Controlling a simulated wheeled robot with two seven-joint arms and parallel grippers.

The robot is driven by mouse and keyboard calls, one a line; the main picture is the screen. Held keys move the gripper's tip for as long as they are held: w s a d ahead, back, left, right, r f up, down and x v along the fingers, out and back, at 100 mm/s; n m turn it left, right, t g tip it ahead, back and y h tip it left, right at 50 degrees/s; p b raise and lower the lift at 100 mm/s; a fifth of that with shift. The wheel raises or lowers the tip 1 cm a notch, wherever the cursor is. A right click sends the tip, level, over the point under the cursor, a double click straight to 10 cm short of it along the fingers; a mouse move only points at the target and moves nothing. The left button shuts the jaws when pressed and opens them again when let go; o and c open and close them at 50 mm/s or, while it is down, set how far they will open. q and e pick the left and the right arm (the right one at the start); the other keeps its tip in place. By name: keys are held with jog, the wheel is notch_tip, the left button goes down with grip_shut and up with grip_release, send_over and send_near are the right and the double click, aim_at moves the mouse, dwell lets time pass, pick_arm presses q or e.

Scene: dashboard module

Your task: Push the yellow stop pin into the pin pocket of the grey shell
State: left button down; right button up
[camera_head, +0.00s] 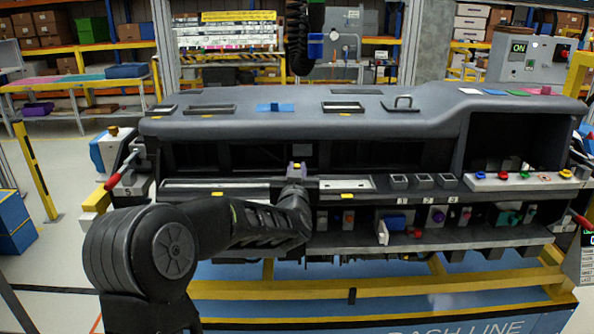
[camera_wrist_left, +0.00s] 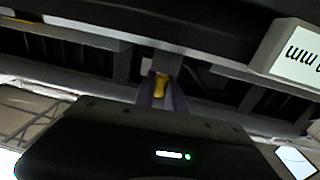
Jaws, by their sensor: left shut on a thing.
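The grey shell (camera_head: 300,112) is the long dashboard body across the middle of the head view, with dark open bays below its top. My left gripper (camera_head: 297,170) is at the shell's front, just above the front ledge and left of the middle. In the left wrist view, the left gripper (camera_wrist_left: 161,92) has its purple-grey fingers shut on the yellow stop pin (camera_wrist_left: 160,85). A dark part of the shell lies close ahead of the pin. I cannot make out the pin pocket or tell whether the pin touches the shell. My right gripper is not in view.
A lower shelf (camera_head: 470,238) holds several small coloured parts, right of my left arm. A white panel with coloured knobs (camera_head: 520,181) is at the right bay. Small square black holders (camera_head: 422,181) stand on the ledge. A coiled dark hose (camera_head: 299,40) hangs above the shell.

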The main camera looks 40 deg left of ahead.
pick_arm(q)
jog(key=shift+f, duration=0.15)
jog(key=c, duration=1.3)
grip_release()
jog(key=b+v, duration=0.1)
jog(key=v, duration=0.6)
jog(key=shift+s+d, duration=0.25)
jog(key=shift+s, duration=0.05)
